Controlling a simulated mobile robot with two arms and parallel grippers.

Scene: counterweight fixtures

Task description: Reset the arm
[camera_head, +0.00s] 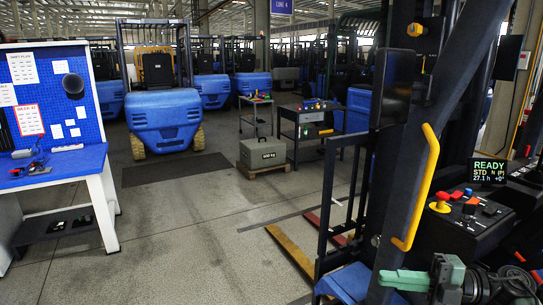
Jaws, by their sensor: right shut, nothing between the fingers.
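My right gripper (402,281) is at the bottom right, with pale green fingers pointing left. It is shut and empty. It is in front of a forklift's dark mast frame and a blue part low down (343,282), below the yellow grab handle (417,187). I cannot tell whether it touches anything. The rest of my right arm runs off the right edge. My left gripper is not in view.
The console (463,218) with a red knob and a READY display (488,171) is close above my right gripper. A blue workbench (62,166) stands left. A grey 600 kg block (262,153) sits on a pallet. The middle floor is clear.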

